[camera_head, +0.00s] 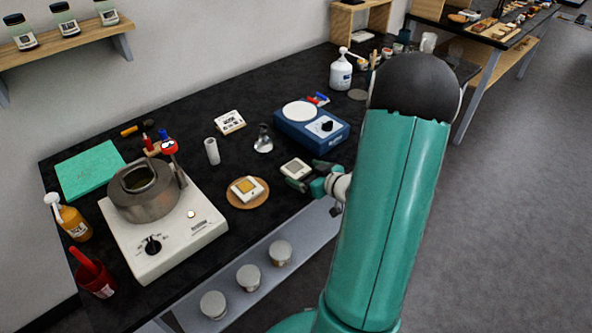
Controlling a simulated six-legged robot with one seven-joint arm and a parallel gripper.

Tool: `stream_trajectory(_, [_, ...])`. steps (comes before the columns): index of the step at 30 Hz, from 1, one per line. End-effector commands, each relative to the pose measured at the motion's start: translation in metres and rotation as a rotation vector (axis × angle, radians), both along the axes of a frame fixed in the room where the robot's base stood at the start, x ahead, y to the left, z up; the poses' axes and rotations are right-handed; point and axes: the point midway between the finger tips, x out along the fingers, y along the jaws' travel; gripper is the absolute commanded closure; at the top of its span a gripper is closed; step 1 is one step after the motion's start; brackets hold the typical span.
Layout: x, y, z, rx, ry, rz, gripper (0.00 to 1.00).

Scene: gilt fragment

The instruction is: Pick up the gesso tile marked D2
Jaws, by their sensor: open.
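A small pale square tile (297,168) with a greyish top lies on the black bench near its front edge. Its marking is too small to read, so I cannot tell whether it is D2. My gripper (306,174) is open at the tile's right side, with its green fingers apart near the tile. I cannot tell whether they touch it. A second square piece with a gold-coloured centre (247,187) lies on a round wooden board (236,200) to the left.
A blue device with a round white plate (299,110) stands behind the tile. A small glass-like vessel (263,139), a white cylinder (212,151) and a white labelled block (230,122) stand farther left. A hotplate (170,240) carries a metal pot (146,200).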

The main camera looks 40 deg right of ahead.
Motion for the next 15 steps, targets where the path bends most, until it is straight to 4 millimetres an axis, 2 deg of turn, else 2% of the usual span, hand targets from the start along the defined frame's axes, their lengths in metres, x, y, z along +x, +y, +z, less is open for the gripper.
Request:
stream_trajectory(4, [0.017,0.0,-0.006,-0.001,0.0,0.001,0.11])
stream_trajectory(11, [0.019,0.0,-0.007,-0.001,0.0,-0.001,0.11])
stream_trajectory(12, [0.019,0.0,-0.007,-0.001,0.0,-0.001,0.13])
stream_trajectory(15, [0.019,0.0,-0.007,-0.001,0.0,-0.001,0.32])
